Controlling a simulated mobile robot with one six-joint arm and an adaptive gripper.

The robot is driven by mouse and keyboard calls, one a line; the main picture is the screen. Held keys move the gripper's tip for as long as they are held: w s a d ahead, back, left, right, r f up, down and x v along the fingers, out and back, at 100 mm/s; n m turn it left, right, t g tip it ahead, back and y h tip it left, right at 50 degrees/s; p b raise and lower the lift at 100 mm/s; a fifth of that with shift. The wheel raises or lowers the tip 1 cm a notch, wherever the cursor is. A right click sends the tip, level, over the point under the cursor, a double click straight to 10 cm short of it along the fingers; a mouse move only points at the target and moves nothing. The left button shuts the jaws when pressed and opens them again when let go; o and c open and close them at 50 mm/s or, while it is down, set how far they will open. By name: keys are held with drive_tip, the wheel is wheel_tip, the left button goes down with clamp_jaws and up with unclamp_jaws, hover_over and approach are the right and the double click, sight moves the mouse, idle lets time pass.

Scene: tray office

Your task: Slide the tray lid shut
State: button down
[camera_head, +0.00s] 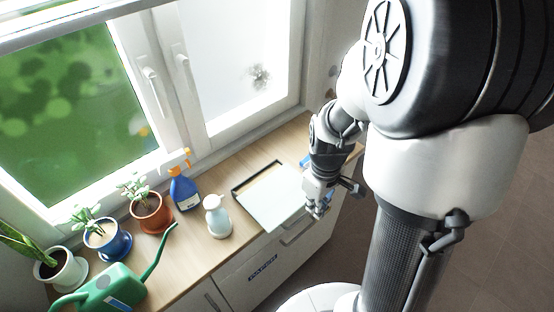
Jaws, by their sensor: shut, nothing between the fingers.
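The tray (237,190) lies on the wooden counter below the window, its dark rim showing along the far and left sides. Its pale flat lid (272,207) covers the near part, and a strip of the inside shows uncovered at the far side. My gripper (317,212) is at the right of the lid, near the counter's front edge. It is shut and holds nothing. I cannot tell whether its fingertips touch the lid.
Left of the tray stand a pale bottle (217,216) and a blue spray bottle (184,188) with an orange head. Further left are potted plants (151,212) and a green watering can (112,289). A small blue thing (305,160) lies behind my wrist. Drawers (262,266) are below the counter.

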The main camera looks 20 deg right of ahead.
sight(289, 206)
wheel_tip(289, 206, down, 11)
drive_tip(key=b, duration=0.4)
drive_tip(key=shift+w+a+r, duration=0.15)
drive_tip(key=shift+w+a, duration=0.1)
drive_tip(key=shift+w, duration=0.35)
drive_tip(key=shift+w+a+r, duration=0.2)
drive_tip(key=shift+w, duration=0.45)
drive_tip(key=shift+w+a+r, duration=0.15)
drive_tip(key=shift+w+a, duration=0.1)
drive_tip(key=shift+w, duration=0.35)
drive_tip(key=w, duration=0.1)
drive_tip(key=w+a, duration=0.1)
drive_tip(key=w, duration=0.1)
drive_tip(key=w+p, duration=0.1)
drive_tip(key=w, duration=0.1)
drive_tip(key=shift+a, duration=0.4)
